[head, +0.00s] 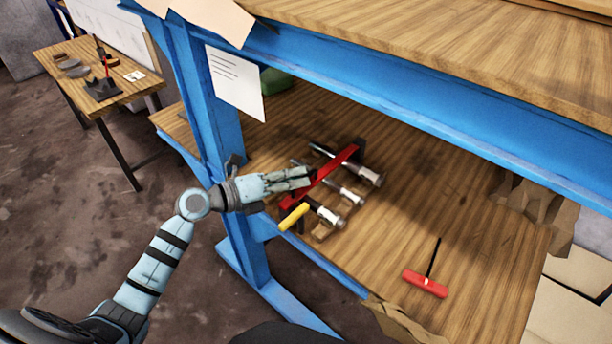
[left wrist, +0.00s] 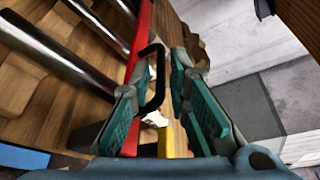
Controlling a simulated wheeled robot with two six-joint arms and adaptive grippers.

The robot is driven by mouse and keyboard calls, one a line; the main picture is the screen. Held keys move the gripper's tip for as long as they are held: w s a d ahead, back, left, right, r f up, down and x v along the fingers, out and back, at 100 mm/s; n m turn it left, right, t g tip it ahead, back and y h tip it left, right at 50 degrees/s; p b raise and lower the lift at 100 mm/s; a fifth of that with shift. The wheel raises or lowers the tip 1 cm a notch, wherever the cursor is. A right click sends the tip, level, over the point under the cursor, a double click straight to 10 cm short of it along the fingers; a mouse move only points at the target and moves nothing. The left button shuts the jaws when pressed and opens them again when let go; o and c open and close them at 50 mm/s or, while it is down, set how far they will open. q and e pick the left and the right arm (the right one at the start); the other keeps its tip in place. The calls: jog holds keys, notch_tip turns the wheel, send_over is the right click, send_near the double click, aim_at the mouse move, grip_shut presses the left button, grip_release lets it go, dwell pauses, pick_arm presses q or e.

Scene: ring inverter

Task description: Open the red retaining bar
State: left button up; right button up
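The red retaining bar (head: 330,172) lies slanted across several metal rods on the lower wooden shelf. It also shows at the upper left of the left wrist view (left wrist: 143,28). A black loop handle (left wrist: 155,82) stands out from the bar there. My left gripper (head: 308,178) is beside the bar's middle in the head view. In the left wrist view its teal-padded fingers (left wrist: 160,72) are apart, with the black handle between them. A gap shows between the handle and the right finger; contact with the left finger is unclear. My right gripper is not in view.
Metal rods (head: 348,195) lie under the bar. A yellow handle (head: 294,217) is at the near end. A red T-handle tool (head: 425,284) lies to the right on clear shelf. The blue bench frame (head: 212,120) rises just left of my gripper.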

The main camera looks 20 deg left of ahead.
pick_arm(q)
jog(key=shift+x, duration=1.7)
jog(key=shift+c, duration=0.6)
grip_shut()
